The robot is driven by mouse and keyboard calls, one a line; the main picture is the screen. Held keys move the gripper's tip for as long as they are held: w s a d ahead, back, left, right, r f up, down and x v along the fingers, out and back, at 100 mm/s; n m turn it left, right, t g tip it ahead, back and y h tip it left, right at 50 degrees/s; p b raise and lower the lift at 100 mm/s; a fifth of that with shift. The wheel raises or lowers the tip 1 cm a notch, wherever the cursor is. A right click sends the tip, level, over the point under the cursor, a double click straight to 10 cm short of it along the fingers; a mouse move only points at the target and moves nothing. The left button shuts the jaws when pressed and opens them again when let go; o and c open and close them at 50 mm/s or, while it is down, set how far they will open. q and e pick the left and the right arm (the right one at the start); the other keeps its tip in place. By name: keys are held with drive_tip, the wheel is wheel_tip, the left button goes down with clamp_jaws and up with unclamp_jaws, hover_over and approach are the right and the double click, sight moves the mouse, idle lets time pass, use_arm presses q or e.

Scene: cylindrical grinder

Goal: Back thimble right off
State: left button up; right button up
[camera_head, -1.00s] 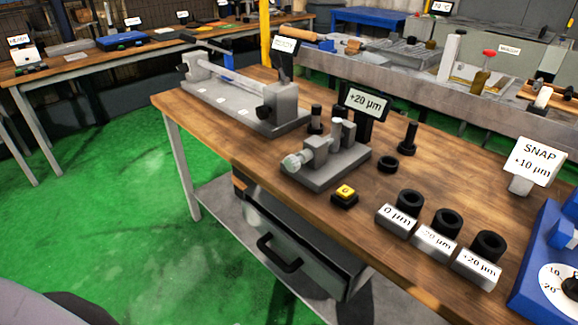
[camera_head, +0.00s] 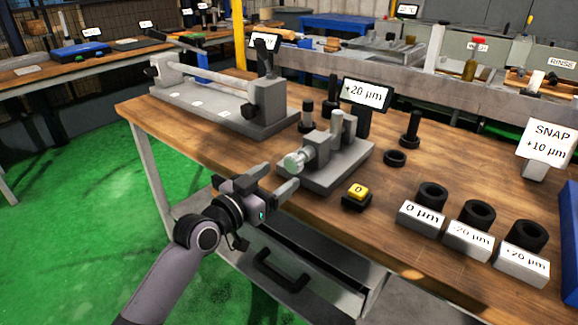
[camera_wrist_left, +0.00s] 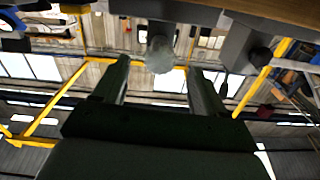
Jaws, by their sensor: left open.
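The thimble (camera_head: 294,162) is a pale, ridged round knob on the left end of the grey bench gauge (camera_head: 325,170). My left gripper (camera_head: 276,180) is open and empty, its fingertips just short of the thimble at its lower left. In the left wrist view the thimble (camera_wrist_left: 160,55) shows between the two spread fingers of the left gripper (camera_wrist_left: 160,75), near their tips. No contact is visible. The display (camera_head: 366,93) behind the gauge reads +20 µm. My right gripper is not in view.
A yellow-topped button (camera_head: 357,193) marked 0 sits in front of the gauge. Several black rings on labelled blocks (camera_head: 422,217) stand to the right. A longer grey fixture (camera_head: 220,100) stands at the back left. A black ring (camera_head: 395,158) lies right of the gauge.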

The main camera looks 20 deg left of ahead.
sight(290, 166)
use_arm(q)
drive_tip(key=shift+w+r, duration=0.25)
drive_tip(key=shift+r, duration=0.05)
drive_tip(key=shift+w+d, duration=0.1)
drive_tip(key=shift+w, duration=0.15)
drive_tip(key=x, duration=0.4)
drive_tip(key=shift+w+d+r, duration=0.1)
drive_tip(key=shift+d, duration=0.05)
drive_tip(key=shift+x, duration=1.05)
drive_tip(key=c, duration=1.1)
drive_tip(key=shift+o, duration=0.2)
